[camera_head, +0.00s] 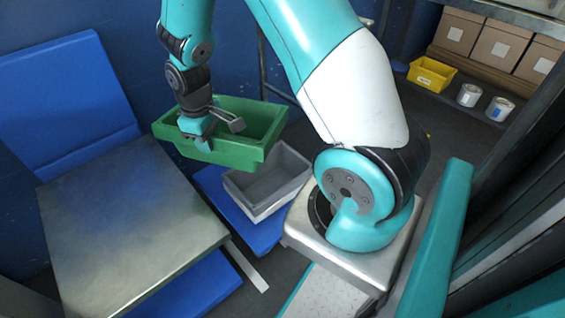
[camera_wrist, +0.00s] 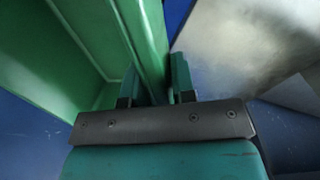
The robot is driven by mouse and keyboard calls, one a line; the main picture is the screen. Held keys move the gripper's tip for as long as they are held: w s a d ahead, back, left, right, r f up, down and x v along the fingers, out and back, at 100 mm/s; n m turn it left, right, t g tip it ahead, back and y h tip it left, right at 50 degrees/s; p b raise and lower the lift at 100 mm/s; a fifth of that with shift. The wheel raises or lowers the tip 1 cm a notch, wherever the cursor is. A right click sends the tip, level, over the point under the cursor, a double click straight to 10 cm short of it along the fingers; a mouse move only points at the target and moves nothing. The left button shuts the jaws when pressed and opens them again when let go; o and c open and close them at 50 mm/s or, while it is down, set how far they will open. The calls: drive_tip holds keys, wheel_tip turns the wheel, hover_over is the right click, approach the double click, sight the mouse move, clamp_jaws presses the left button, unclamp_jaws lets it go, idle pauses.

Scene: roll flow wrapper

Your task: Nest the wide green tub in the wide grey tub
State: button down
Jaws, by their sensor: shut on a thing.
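The wide green tub (camera_head: 246,119) hangs in the air in the head view, gripped by its near left wall. My gripper (camera_head: 197,138) is shut on that wall, and the wrist view shows the fingers (camera_wrist: 158,88) on either side of the green wall (camera_wrist: 150,45). The wide grey tub (camera_head: 268,181) sits lower, on a blue surface, to the right of and below the green tub in the head view. It looks empty, but its far left part is hidden behind the green tub. The green tub overlaps it in the picture and appears above it.
A metal-topped table (camera_head: 130,225) with blue panels stands at the left. A yellow bin (camera_head: 431,74), white cans (camera_head: 469,95) and cardboard boxes (camera_head: 494,48) are at the back right. My base is close to the right of the grey tub.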

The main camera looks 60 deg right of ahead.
drive_tip(key=s+d+f+n+b, duration=0.1)
drive_tip(key=d+f+b, duration=0.1)
drive_tip(key=d+f, duration=0.1)
drive_tip(key=d+f+n+b, duration=0.2)
drive_tip(key=d+f+b, duration=0.1)
drive_tip(key=d+f, duration=0.1)
drive_tip(key=s+d+f+n+b, duration=0.1)
drive_tip(key=d+f+n+b, duration=0.1)
drive_tip(key=d+f, duration=0.1)
drive_tip(key=shift+s+d+f+b, duration=0.15)
drive_tip(key=shift+s+d+b, duration=0.2)
drive_tip(key=shift+d+b, duration=0.1)
drive_tip(key=s+d+f+n+t+b, duration=0.1)
drive_tip(key=s+d+f+n+b, duration=0.55)
drive_tip(key=d, duration=0.25)
drive_tip(key=b, duration=0.6)
hover_over(287, 186)
wheel_tip(287, 186, down, 6)
drive_tip(key=r, duration=0.1)
drive_tip(key=shift+w+f+b, duration=0.15)
drive_tip(key=shift+f+b, duration=1.4)
drive_tip(key=shift+f, duration=2.05)
drive_tip(key=c, duration=0.9)
unclamp_jaws()
drive_tip(key=shift+o, duration=0.2)
